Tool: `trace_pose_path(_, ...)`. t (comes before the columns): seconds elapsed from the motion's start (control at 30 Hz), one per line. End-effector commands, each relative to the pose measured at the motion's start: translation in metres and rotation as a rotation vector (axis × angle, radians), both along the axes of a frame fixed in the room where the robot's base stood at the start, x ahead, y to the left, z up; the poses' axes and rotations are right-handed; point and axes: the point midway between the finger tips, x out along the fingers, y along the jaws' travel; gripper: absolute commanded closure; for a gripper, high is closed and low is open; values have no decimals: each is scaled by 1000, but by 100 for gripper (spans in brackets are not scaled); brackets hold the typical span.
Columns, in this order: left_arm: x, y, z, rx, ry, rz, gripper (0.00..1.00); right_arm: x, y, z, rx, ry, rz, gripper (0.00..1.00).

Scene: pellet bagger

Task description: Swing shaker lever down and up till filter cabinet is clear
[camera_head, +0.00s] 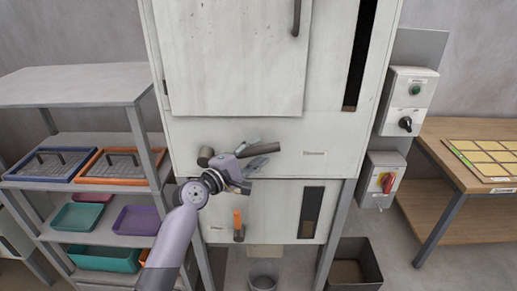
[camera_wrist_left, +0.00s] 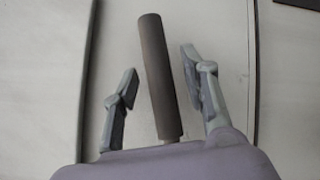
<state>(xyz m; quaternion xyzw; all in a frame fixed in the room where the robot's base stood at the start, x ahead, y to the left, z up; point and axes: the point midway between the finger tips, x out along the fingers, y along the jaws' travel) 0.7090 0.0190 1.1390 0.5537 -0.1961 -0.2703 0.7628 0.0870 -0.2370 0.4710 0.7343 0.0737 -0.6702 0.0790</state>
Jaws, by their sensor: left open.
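The pale filter cabinet (camera_head: 240,125) fills the middle of the head view. The shaker lever's dark round grip (camera_head: 264,149) sticks out to the right from the cabinet front, with a dark hub (camera_head: 205,156) to its left. My left gripper (camera_head: 256,154) is open at the lever. In the left wrist view the grip (camera_wrist_left: 158,75) lies between the two spread fingers, with a gap on each side. The cabinet's upper window (camera_head: 360,55) is dark. A lower window (camera_head: 312,210) shows brown matter at its bottom. My right gripper is not in view.
An orange-handled part (camera_head: 238,224) sits below the lever. A bucket (camera_head: 263,276) and a dark bin (camera_head: 353,268) stand underneath. A shelf with trays (camera_head: 112,164) is at left. Switch boxes (camera_head: 408,100) and a wooden table (camera_head: 478,131) are at right.

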Motion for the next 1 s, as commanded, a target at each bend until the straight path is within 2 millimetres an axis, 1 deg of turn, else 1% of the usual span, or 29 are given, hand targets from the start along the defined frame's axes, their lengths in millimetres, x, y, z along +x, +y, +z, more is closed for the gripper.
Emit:
trace_pose_path(0.1, 8, -7, 0, -1, 0, -1, 59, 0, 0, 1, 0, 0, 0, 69)
trace_pose_path(0.2, 11, -9, 0, 0, 0, 0, 59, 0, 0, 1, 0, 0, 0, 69)
trace_pose_path(0.47, 11, -10, 0, 0, 0, 0, 59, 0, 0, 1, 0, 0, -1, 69)
trace_pose_path(1.0, 11, -9, 0, 1, 1, 0, 94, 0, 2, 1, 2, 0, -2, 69)
